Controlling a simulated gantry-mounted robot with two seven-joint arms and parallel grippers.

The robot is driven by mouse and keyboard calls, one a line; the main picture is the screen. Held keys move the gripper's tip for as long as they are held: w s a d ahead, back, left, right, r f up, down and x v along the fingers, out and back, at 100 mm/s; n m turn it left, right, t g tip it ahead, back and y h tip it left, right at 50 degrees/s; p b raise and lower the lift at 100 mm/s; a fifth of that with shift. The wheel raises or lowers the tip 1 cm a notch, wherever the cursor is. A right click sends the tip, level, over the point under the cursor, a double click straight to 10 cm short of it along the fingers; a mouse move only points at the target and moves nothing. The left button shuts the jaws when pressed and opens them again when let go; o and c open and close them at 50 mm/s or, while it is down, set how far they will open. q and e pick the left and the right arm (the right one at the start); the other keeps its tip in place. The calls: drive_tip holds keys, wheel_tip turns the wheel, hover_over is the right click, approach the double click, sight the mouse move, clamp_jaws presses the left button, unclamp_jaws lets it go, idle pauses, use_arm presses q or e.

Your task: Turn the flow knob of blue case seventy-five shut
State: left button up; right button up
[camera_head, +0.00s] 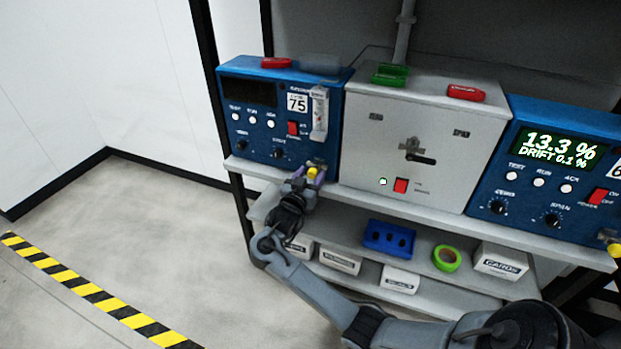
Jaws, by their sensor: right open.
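The blue case seventy-five (262,148) stands at the left end of the upper shelf, with a "75" label and a dark display. A clear flow tube (319,112) is on the right of its front. The yellow flow knob (314,172) shows low on the case, below the tube. My right gripper (308,178) is at this knob, with its purplish fingers open beside it. Whether the fingers touch the knob I cannot tell. My left gripper is not in view.
A grey case (462,140) with a lever and red switch stands to the right. Another blue case (553,190) reads 13.3 %. The lower shelves hold a blue rack (389,238), green tape (447,258) and white boxes (502,262). The floor at left is clear.

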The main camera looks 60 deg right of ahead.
drive_tip(key=c, duration=1.1)
drive_tip(key=shift+o, duration=0.2)
drive_tip(key=shift+m, duration=0.3)
